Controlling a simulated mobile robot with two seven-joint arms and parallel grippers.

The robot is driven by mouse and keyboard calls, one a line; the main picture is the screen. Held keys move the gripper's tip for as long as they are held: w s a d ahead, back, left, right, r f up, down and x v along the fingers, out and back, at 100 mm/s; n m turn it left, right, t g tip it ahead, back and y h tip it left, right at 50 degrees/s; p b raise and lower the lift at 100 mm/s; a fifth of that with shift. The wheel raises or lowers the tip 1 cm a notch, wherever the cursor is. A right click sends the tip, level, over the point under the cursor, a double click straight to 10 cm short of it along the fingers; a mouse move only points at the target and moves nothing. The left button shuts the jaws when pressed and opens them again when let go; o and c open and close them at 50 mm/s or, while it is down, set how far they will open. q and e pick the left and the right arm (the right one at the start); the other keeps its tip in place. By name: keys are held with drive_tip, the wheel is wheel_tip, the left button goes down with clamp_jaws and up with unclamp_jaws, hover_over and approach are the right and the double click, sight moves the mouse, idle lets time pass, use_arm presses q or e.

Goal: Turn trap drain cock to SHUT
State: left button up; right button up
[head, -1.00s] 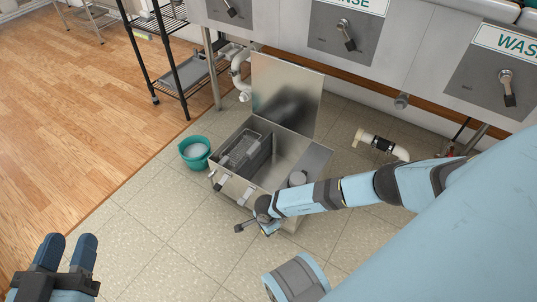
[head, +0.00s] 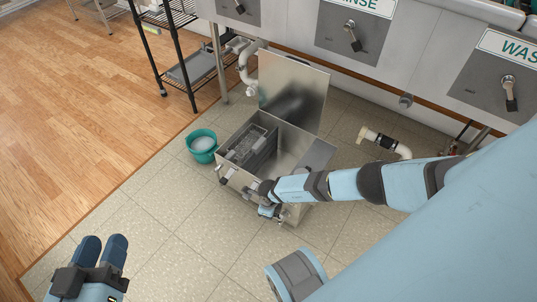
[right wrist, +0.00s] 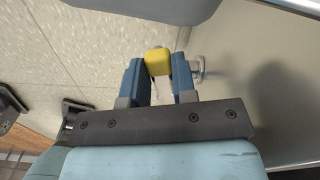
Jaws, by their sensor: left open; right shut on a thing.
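The trap is an open steel box (head: 292,150) on the tiled floor in the head view, with its lid (head: 293,92) raised. The drain cock's yellow-tipped handle (right wrist: 158,62) shows in the right wrist view, between the blue fingers of my right gripper (right wrist: 159,80), which is shut on it. A metal fitting (right wrist: 198,68) sits beside the fingers, against the trap's wall. In the head view my right gripper (head: 268,209) is low at the trap's front, and my arm hides the cock. My left gripper (head: 102,252) is open and empty at lower left, away from the trap.
A green bucket (head: 202,147) stands left of the trap. A black wire shelf (head: 180,65) is behind it. A white pipe (head: 385,142) lies right of the trap, below the steel sinks (head: 415,45). The floor in front is clear.

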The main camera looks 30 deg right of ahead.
drive_tip(key=shift+w+d+m, duration=0.15)
drive_tip(key=shift+d+m, duration=0.2)
drive_tip(key=shift+m, duration=0.45)
use_arm(q)
drive_tip(key=shift+s+r, duration=0.15)
drive_tip(key=shift+s, duration=0.05)
drive_tip(key=shift+w+r, duration=0.1)
drive_tip(key=shift+r, duration=0.1)
use_arm(e)
drive_tip(key=o, duration=0.9)
use_arm(q)
drive_tip(key=shift+r, duration=0.1)
wheel_tip(320, 180, up, 7)
drive_tip(key=a+n+t+p, duration=0.1)
drive_tip(key=t+p, duration=0.1)
drive_tip(key=p, duration=0.6)
drive_tip(key=shift+a+t+y, duration=0.2)
drive_tip(key=shift+t+y, duration=0.1)
drive_tip(key=shift+t, duration=0.1)
use_arm(e)
drive_tip(key=shift+r, duration=6.95)
